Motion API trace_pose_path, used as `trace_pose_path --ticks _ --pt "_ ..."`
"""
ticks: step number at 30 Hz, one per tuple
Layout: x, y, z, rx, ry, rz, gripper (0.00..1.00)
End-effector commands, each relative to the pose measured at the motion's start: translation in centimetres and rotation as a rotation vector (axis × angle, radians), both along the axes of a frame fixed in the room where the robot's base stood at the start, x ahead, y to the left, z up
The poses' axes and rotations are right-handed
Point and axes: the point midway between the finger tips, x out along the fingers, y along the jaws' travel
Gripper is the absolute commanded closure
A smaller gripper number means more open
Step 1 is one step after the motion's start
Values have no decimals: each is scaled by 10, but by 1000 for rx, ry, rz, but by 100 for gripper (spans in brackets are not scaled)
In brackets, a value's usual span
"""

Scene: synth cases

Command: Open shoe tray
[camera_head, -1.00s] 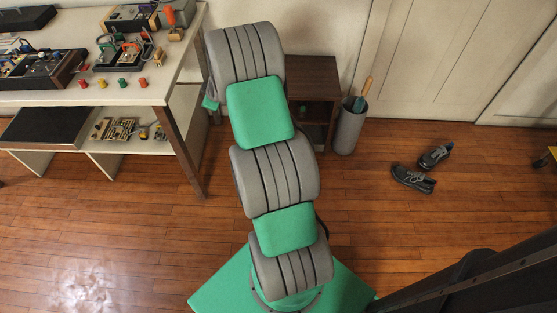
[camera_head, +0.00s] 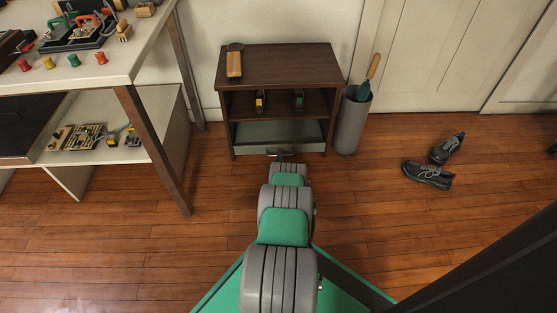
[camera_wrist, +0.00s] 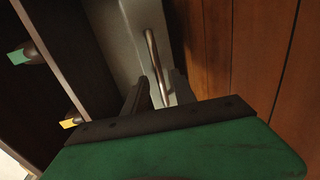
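The shoe tray (camera_head: 252,137) is the grey bottom part of a small dark brown rack (camera_head: 280,67) against the wall. I cannot tell if it stands slightly out. In the wrist view its pale grey front (camera_wrist: 128,38) carries a slim metal bar handle (camera_wrist: 153,58). My gripper (camera_wrist: 160,88) is open, its two dark fingers apart on either side of the handle's near end. I cannot tell whether they touch it. In the head view my gripper (camera_head: 281,154) is low at the tray front, partly hidden by my arm.
A grey bin (camera_head: 352,124) with a wooden-handled tool stands right of the rack. Dark shoes (camera_head: 428,175) lie on the floor further right. A workbench (camera_head: 130,70) with a lower shelf stands at the left. The wooden floor before the rack is otherwise clear.

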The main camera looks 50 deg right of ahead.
Motion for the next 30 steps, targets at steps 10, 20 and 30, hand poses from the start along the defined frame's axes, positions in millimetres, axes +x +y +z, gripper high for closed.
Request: trace_pose_path --ticks 10,20,30 --pt "18 -20 -6 3 0 0 68" --pt "18 -20 -6 3 0 1 86" --pt "18 -20 -6 3 0 1 100"
